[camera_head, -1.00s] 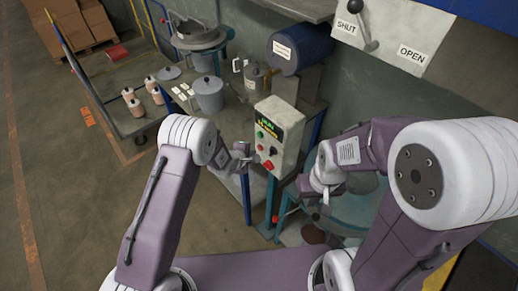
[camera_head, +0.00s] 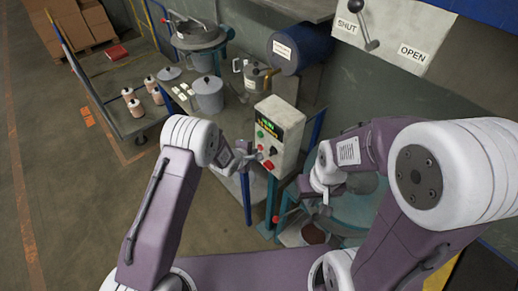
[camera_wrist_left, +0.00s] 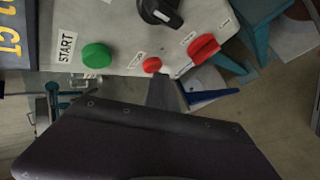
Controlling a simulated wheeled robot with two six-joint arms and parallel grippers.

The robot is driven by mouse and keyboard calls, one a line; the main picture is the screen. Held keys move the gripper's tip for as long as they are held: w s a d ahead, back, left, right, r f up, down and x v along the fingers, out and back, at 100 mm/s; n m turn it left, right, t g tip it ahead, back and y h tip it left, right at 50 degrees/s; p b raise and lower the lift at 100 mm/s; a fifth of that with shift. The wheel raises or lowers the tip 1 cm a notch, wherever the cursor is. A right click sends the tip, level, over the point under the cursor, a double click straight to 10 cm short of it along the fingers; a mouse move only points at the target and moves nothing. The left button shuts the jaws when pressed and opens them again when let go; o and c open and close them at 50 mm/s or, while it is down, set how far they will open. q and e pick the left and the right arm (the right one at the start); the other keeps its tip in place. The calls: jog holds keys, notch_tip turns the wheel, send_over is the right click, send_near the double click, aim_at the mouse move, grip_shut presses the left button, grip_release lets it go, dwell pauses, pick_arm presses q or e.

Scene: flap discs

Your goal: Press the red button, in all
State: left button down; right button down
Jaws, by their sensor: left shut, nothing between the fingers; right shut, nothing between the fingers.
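The grey control box (camera_head: 288,118) stands on a teal post and has a lit display. In the left wrist view its panel shows a small round red button (camera_wrist_left: 152,65), a green START button (camera_wrist_left: 97,55), a black knob (camera_wrist_left: 160,12) and a larger red knob (camera_wrist_left: 204,47). My left gripper (camera_head: 258,156) is shut and empty at the front of the panel. In the left wrist view its narrow tip (camera_wrist_left: 161,82) is just below the small red button; I cannot tell whether they touch. My right gripper (camera_head: 326,197) is shut and empty, right of the box.
A bench behind the box holds a grey pot (camera_head: 208,95) and a metal jug (camera_head: 254,77). A blue drum (camera_head: 303,48) is at the back. A cart (camera_head: 128,125) with several bottles stands at the left. A SHUT/OPEN lever panel (camera_head: 385,38) is at upper right.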

pick_arm(q)
jog(key=shift+w+d, duration=0.2)
jog(key=shift+d, duration=0.05)
dwell(0.3)
jog(key=shift+a, duration=0.1)
jog(key=shift+s+a, duration=0.5)
jog(key=shift+a, duration=0.1)
jog(key=s+a+p, duration=0.1)
jog(key=a, duration=0.1)
jog(key=s+a, duration=0.2)
jog(key=shift+p, duration=0.35)
dwell(0.8)
